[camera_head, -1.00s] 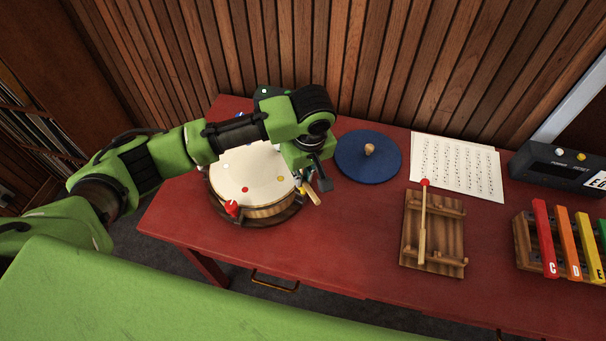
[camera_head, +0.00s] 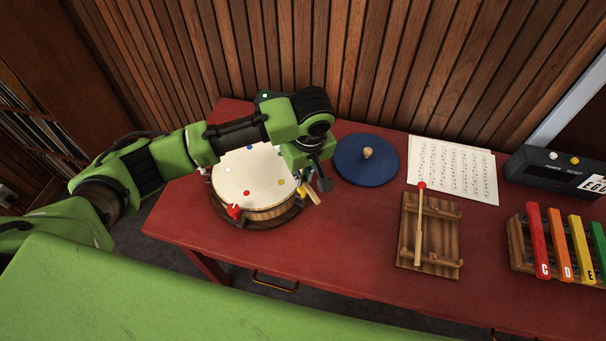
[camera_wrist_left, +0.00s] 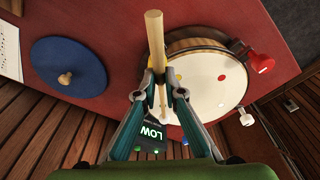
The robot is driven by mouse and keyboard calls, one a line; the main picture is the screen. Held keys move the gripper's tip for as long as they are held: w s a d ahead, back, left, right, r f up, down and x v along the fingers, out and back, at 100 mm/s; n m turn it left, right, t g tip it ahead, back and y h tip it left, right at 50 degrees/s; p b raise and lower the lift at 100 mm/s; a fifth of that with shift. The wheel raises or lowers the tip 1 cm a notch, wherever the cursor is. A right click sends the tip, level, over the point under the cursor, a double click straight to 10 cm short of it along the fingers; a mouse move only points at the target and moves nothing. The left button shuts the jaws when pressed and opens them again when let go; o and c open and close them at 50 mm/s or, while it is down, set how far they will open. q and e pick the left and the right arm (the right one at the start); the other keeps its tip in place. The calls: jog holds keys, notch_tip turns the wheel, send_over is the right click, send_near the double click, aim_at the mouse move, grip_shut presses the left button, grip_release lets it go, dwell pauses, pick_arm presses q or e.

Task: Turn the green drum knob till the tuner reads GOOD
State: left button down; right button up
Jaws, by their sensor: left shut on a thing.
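The drum (camera_head: 262,178) stands on the red table in the head view, with a red knob (camera_head: 234,210) at its front rim and colored dots on its skin. The drum also shows in the wrist view (camera_wrist_left: 212,98). A small dark tuner (camera_wrist_left: 145,135) beside it reads LOW; its top edge shows behind my arm in the head view (camera_head: 266,96). My left gripper (camera_wrist_left: 160,95) is at the drum's right edge, shut on a pale wooden stick (camera_wrist_left: 154,38). I cannot make out the green knob. My right gripper is out of view.
A blue disc with a wooden peg (camera_head: 365,172) lies right of the drum. Further right are sheet music (camera_head: 453,170), a wooden rack (camera_head: 445,252) with a red-tipped mallet, a colored xylophone (camera_head: 560,245) and a dark device (camera_head: 540,172). The front middle of the table is clear.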

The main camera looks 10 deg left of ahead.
pick_arm(q)
jog(key=shift+s+f, duration=0.1)
jog(key=shift+f, duration=1.65)
jog(key=shift+s+f, duration=0.35)
jog(key=shift+s, duration=0.05)
jog(key=r+p, duration=0.4)
jog(key=p, duration=0.1)
jog(key=r+p, duration=0.2)
jog(key=shift+w+r+p, duration=0.25)
jog(key=shift+w+p, duration=0.05)
jog(key=shift+w, duration=0.05)
jog(key=shift+f, duration=0.1)
jog(key=shift+w, duration=0.1)
